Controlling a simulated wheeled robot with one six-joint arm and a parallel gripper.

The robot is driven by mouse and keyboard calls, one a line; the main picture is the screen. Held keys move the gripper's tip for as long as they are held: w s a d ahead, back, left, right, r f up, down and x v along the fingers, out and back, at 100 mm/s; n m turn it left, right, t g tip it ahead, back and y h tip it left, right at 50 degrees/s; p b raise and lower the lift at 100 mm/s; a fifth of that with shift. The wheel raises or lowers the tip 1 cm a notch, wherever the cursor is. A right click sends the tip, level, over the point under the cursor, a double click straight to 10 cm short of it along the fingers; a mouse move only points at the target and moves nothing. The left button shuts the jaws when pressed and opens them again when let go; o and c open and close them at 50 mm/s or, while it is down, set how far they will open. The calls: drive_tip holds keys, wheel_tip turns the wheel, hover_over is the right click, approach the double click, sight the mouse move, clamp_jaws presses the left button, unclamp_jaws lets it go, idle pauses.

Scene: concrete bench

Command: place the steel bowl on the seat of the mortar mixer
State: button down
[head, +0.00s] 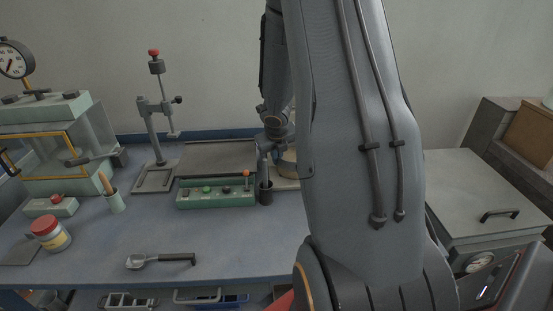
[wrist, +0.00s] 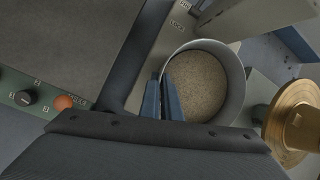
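The steel bowl (wrist: 235,92) is a round grey vessel with grainy sand-coloured contents, seen from above in the wrist view. My gripper (wrist: 163,98) has its two blue-grey fingers close together at the bowl's left rim, one inside and one outside, with the wall between them. In the head view my arm hides most of this spot. A pale plate with lettering (wrist: 178,22) lies beside and partly under the bowl and seems to belong to the mortar mixer. I cannot tell whether the bowl touches it.
A green control box (head: 216,196) and a dark flat tray (head: 215,158) lie left of the bowl. A brass round part (wrist: 292,125) is close on its right. A scoop (head: 160,260), a red-lidded jar (head: 51,233) and a stand (head: 157,120) are further left. The bench front is mostly clear.

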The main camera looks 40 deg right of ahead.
drive_tip(key=c, duration=2)
unclamp_jaws()
drive_tip(key=shift+f, duration=0.1)
